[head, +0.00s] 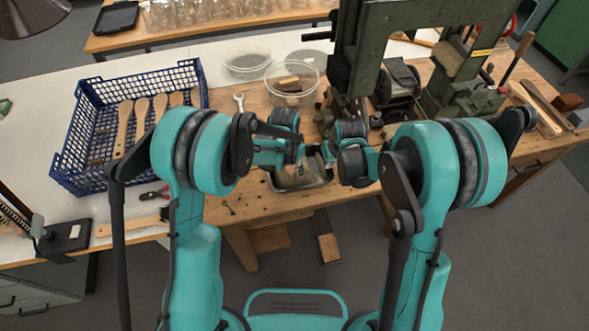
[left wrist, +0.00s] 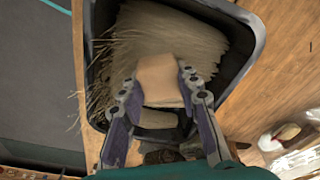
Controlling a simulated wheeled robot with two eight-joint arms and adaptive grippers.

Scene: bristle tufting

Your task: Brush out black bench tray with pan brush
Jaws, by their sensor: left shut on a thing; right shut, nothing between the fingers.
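The black bench tray (head: 322,181) lies at the front edge of the wooden bench in the head view, partly hidden by my arms. In the left wrist view its dark wall (left wrist: 258,38) surrounds a pale mass of bristles (left wrist: 190,38), with stray strands over the left rim. My left gripper (left wrist: 165,88) is shut on the pan brush, whose tan wooden part (left wrist: 160,76) sits between its fingers, over the tray. Where brush bristles end and loose ones begin, I cannot tell. My right gripper (head: 352,168) is shut and empty at the tray's right side; its fingertips are hard to make out.
A blue crate (head: 78,165) with wooden brush handles stands left. A green machine (head: 385,40) rises close behind my right arm. The white top (head: 45,85) has free room at far left.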

